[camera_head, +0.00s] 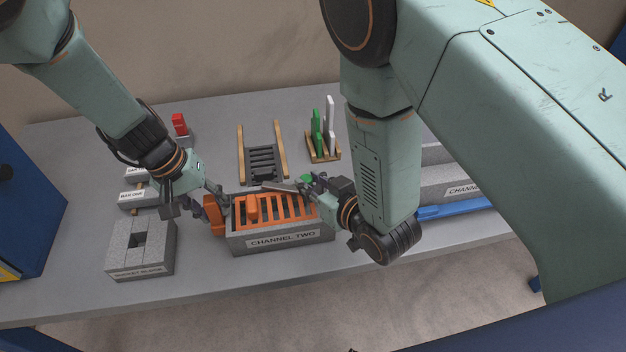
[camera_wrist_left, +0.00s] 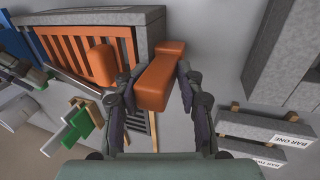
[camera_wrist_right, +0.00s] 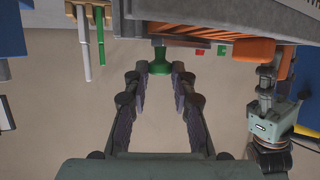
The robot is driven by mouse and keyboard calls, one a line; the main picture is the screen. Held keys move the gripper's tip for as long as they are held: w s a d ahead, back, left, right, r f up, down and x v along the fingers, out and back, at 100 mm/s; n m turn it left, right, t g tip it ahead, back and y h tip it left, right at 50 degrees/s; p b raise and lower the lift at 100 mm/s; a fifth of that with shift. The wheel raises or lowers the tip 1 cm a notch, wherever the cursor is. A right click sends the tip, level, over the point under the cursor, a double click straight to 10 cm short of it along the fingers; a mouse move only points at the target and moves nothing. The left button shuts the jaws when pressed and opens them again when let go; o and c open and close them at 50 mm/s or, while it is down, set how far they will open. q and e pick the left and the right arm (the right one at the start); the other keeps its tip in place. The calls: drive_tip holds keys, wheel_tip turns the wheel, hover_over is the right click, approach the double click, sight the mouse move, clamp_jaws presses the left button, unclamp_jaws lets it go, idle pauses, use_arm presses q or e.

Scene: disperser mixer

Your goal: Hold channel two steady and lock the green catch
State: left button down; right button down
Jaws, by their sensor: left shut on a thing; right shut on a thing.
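Channel two (camera_head: 280,240) is a grey stone-like trough with an orange grate (camera_head: 285,207) on top, at the front middle of the table. My left gripper (camera_head: 222,203) is shut on the orange block at its left end (camera_head: 213,224); the left wrist view shows this block (camera_wrist_left: 160,78) between the fingers. The green catch (camera_head: 307,178) is at the far right of the trough, mostly covered by my right gripper (camera_head: 302,184) in the head view. In the right wrist view the green catch (camera_wrist_right: 160,62) sits between the fingertips, which are shut on it.
A grey block (camera_head: 140,250) stands left of the trough, with labelled bars behind it. Behind the trough are a dark grate between wooden rails (camera_head: 241,150) and a wooden rack (camera_head: 323,157) with green and white uprights. Another channel (camera_head: 450,180) and a blue piece (camera_head: 455,211) lie right.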

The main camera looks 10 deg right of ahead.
drive_tip(key=shift+s+a+f, duration=0.1)
drive_tip(key=c, duration=1.1)
unclamp_jaws()
drive_tip(key=shift+v, duration=3.75)
